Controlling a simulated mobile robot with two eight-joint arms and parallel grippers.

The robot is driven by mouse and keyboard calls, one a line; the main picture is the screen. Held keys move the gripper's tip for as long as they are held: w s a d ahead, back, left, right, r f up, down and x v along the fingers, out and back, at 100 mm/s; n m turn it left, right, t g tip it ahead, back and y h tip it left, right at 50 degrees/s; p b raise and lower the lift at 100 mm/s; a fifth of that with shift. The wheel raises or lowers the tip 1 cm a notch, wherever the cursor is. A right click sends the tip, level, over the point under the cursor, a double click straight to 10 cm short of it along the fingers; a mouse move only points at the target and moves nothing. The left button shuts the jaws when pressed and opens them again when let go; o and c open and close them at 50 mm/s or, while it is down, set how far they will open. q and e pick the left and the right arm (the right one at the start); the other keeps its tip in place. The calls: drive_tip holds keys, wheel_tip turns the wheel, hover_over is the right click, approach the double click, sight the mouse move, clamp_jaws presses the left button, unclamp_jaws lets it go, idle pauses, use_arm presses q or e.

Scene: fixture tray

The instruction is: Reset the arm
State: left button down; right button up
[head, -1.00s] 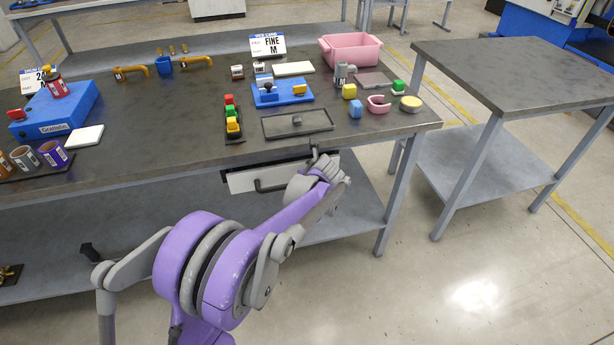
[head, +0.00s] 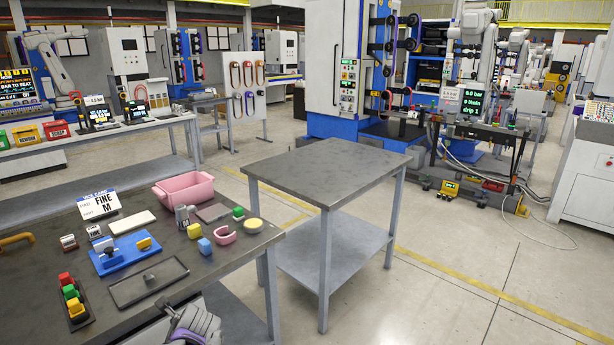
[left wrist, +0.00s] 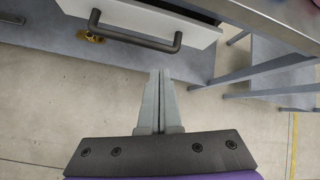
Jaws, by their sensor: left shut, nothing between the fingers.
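My left gripper (left wrist: 160,75) is in the left wrist view with its two grey fingers together and nothing between them. It is below and apart from the dark bar handle (left wrist: 135,42) of a white drawer front (left wrist: 195,30) under the workbench. The drawer seems to stand slightly out, but I cannot tell how far. In the head view only part of my left wrist shows at the bottom edge, by the bench front; its fingertips are not clear there. My right gripper is in neither view.
The workbench (head: 215,265) holds a pink bin (head: 184,189), a blue fixture (head: 125,250), a dark tray (head: 148,282), a sign card (head: 99,204) and several small coloured parts. A bare grey side table (head: 325,172) stands to its right. Open floor lies beyond.

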use_arm(q)
drive_tip(key=s+d+r+n+h+p, duration=0.2)
drive_tip(key=s+d+n, duration=0.3)
drive_tip(key=s+n, duration=0.2)
drive_tip(key=s+d+r+n+h+p, duration=0.2)
drive_tip(key=s+d+n, duration=0.3)
drive_tip(key=s, duration=0.5)
drive_tip(key=s+d+r+n+h+p, duration=0.1)
drive_tip(key=s+d+n+p, duration=0.3)
drive_tip(key=s+n, duration=0.4)
drive_tip(key=shift+s+d+r+n+h, duration=0.4)
drive_tip(key=shift+d+r+n, duration=0.15)
drive_tip(key=shift+n, duration=0.45)
